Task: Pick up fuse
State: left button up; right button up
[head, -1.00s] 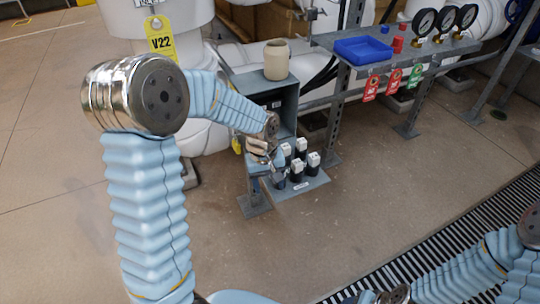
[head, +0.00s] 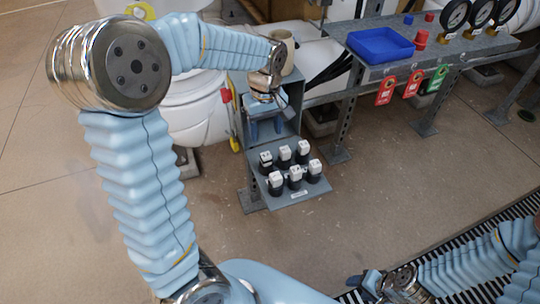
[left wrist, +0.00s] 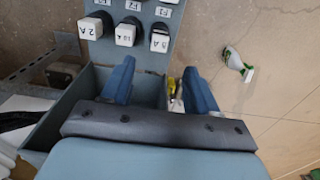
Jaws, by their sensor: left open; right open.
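Several fuses (head: 295,173), black bodies with white labelled caps, stand in two rows on a grey panel (head: 310,196) that projects from the front of an open grey box (head: 290,128). My left gripper (head: 265,130) is open and empty at the box opening, behind the fuses in the head view. In the left wrist view its two blue fingers (left wrist: 157,75) are spread apart. Fuse caps there, one marked 2 A (left wrist: 95,26), lie beyond the fingertips and touch neither. My right gripper (head: 372,282) is open and empty at the lower right, away from the fuses.
A beige cup (head: 284,48) stands on the box. To its right a grey bench holds a blue tray (head: 380,45), red caps, and gauges (head: 480,14). Coloured tags hang from its edge. A spray bottle (left wrist: 237,64) lies on the floor. Floor in front is clear.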

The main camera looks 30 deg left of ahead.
aim_at(266, 155)
pick_arm(q)
notch_tip(266, 155, down, 12)
jog(key=shift+w+a+r+b, duration=0.1)
jog(key=shift+r+b, duration=0.05)
jog(key=shift+b, duration=0.2)
jog(key=c, duration=1)
jog(key=shift+r, duration=0.15)
jog(key=shift+c, duration=0.2)
jog(key=shift+r, duration=0.3)
notch_tip(266, 155, up, 2)
jog(key=shift+r, duration=0.15)
jog(key=s+a+r, duration=0.3)
jog(key=s+r, duration=0.7)
jog(key=s, duration=0.3)
jog(key=shift+s+a+p, duration=0.3)
